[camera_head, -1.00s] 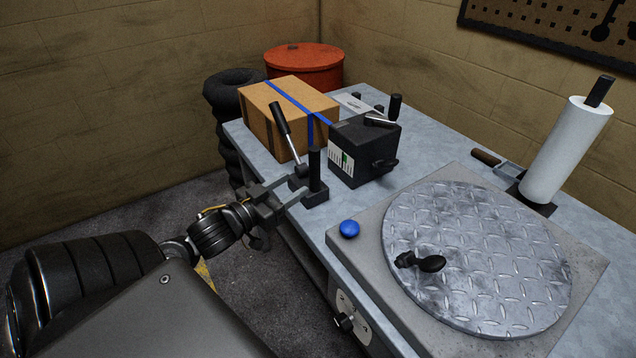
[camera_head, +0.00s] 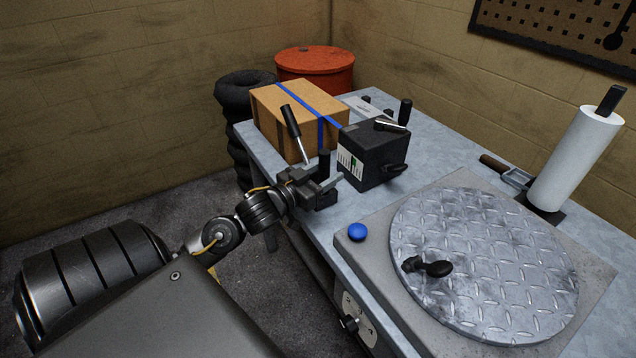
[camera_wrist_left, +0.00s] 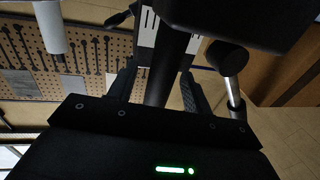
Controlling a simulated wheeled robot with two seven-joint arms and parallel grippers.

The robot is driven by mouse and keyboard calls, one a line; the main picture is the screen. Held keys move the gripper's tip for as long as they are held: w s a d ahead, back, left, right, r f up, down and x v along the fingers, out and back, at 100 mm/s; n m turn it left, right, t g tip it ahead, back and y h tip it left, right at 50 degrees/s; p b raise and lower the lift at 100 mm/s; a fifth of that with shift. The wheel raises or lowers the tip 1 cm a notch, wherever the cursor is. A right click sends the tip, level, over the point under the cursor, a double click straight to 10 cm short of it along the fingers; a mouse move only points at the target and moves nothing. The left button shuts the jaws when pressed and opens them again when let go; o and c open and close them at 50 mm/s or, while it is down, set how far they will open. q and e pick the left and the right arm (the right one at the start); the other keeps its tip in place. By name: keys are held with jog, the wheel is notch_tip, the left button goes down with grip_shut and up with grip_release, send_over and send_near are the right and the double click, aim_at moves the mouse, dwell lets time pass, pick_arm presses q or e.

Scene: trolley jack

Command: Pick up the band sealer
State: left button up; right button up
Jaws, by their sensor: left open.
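The band sealer, which I take to be the black tool with an upright grip (camera_head: 323,165) and a silver lever with a black handle (camera_head: 291,122), stands at the table's left edge, in front of the cardboard box. My left gripper (camera_head: 324,180) is open at its upright grip, with one finger on the near side. In the left wrist view the dark grip (camera_wrist_left: 160,82) stands between the two open fingers; I cannot tell whether they touch it. The lever's black knob (camera_wrist_left: 227,57) shows right of the fingers. The tool's base is partly hidden. My right gripper is not in view.
The strapped cardboard box (camera_head: 315,101) stands behind the tool. A black box with handles (camera_head: 373,152) sits close on its right. A round metal plate (camera_head: 490,265), a blue button (camera_head: 357,232) and a paper roll (camera_head: 575,160) are further right. Tyres and a red drum stand behind the table.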

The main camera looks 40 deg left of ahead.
pick_arm(q)
jog(key=shift+w+d, duration=0.15)
jog(key=shift+w, duration=0.95)
grip_shut()
dwell(0.5)
jog(key=shift+r, duration=0.15)
